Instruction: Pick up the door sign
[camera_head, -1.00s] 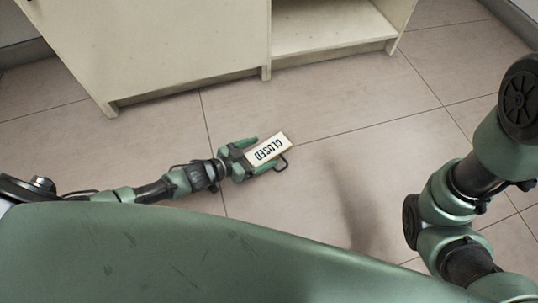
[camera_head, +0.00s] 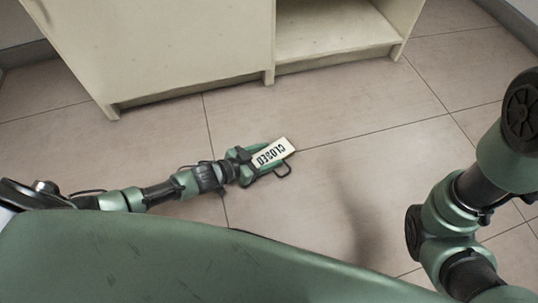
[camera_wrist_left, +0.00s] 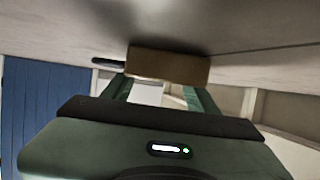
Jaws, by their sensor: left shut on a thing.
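The door sign (camera_head: 273,153) is a small pale plate with dark letters reading CLOSED, upside down in the head view. My left gripper (camera_head: 268,163) is shut on the sign, with its green fingers along the sign's two sides. In the left wrist view the sign shows as a brown edge (camera_wrist_left: 168,64) between the fingers of the left gripper (camera_wrist_left: 165,90). Whether the sign touches the floor is hard to tell. My right arm shows at the right of the head view, but its gripper is out of view.
A cream cabinet (camera_head: 180,50) with an open shelf (camera_head: 330,38) stands behind the left gripper. The tiled floor (camera_head: 340,170) around the sign is clear. A blue panel (camera_wrist_left: 42,115) shows at the left of the wrist view.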

